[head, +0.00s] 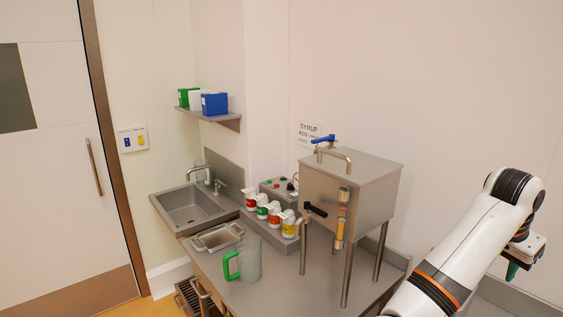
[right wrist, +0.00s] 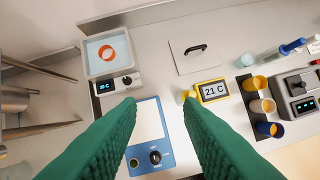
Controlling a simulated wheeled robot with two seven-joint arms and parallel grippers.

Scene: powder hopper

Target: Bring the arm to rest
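My right arm comes up from the lower right in the head view. Its gripper (head: 513,270) hangs at the right edge, pointing down, with only a bit of green finger showing. In the right wrist view the gripper (right wrist: 160,103) has two green ribbed fingers spread wide apart with nothing between them. The fingers are above a counter (right wrist: 185,150) and appear clear of the things on it. My left gripper shows in neither view.
A steel hopper (head: 345,185) on legs stands left of my arm, near a jug (head: 249,262) and sink (head: 190,208). Below the right gripper are a blue-based device (right wrist: 152,160), a yellow thermometer (right wrist: 213,91), a tray device (right wrist: 108,53) and several cups (right wrist: 262,106).

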